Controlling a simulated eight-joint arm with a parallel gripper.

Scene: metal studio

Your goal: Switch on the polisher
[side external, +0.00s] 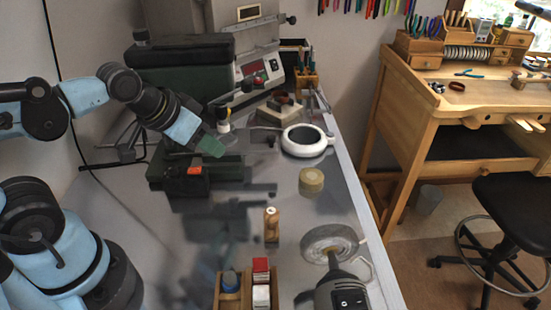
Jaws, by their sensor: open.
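The polisher (343,291) stands at the front right of the metal bench, cut off by the bottom edge of the picture. It has a dark body with a small light-marked switch (351,300) on its face and a pale grey buffing wheel (330,244) at its far end. My gripper (211,146) is at the far left part of the bench, above a dark green block-like device (195,176), well away from the polisher. The gripper is open and looks empty; its greenish tip points down and right. The gap between its fingers is hard to make out.
Between gripper and polisher stand a small wooden-handled tool (271,224) and a tan round block (311,181). A wooden holder (232,299) with red, white and blue items is left of the polisher. A white ring-shaped device (304,140) and a large machine (180,62) are farther back.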

